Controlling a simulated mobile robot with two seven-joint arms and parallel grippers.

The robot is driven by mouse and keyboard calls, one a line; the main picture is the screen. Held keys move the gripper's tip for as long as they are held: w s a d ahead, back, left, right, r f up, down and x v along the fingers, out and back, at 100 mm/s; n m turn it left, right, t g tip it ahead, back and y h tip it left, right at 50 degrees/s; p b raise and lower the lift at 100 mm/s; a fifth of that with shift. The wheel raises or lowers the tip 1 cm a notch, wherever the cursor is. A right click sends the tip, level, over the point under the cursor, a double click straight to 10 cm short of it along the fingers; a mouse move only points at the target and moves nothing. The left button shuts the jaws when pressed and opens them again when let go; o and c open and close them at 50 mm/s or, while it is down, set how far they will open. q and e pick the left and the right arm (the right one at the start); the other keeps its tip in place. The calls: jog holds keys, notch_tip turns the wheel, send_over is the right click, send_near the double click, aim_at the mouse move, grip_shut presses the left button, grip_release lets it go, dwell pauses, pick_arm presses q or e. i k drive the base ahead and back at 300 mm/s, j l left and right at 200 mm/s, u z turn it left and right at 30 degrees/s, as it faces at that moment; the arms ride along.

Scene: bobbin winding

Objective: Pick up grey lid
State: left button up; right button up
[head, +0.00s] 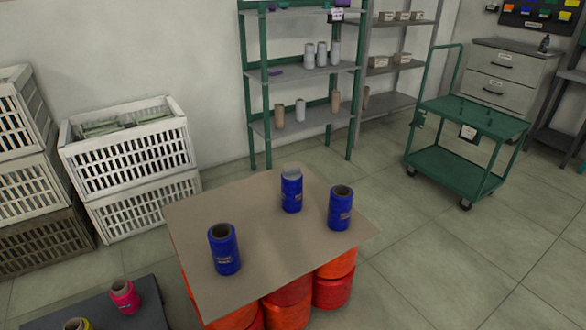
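A small light grey piece, which looks like the grey lid (291,172), sits on top of the rear blue spool (291,195) on the brown board (205,215). It covers that spool's top. Two other blue spools stand upright on the board with open tops: the front left one (224,254) and the right one (340,212). Neither of my grippers is in view.
The board rests on several orange-red spools (287,308). A dark surface at the lower left holds a pink spool (124,297) and a yellow one (78,325). White crates (128,152), a green shelf (302,128) and a green trolley (455,170) stand behind. Floor at right is clear.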

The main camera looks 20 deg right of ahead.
aim_at(294, 173)
jog(key=i+l, duration=0.2)
jog(key=l, duration=0.2)
jog(key=i+l, duration=0.25)
jog(key=l, duration=0.15)
jog(key=i+l, duration=0.2)
jog(key=l, duration=0.2)
jog(key=i+l, duration=0.25)
jog(key=l, duration=0.15)
jog(key=i+l, duration=0.2)
jog(key=l, duration=0.2)
jog(key=i+l, duration=0.2)
jog(key=l, duration=0.2)
jog(key=i+l, duration=0.25)
jog(key=l, duration=0.15)
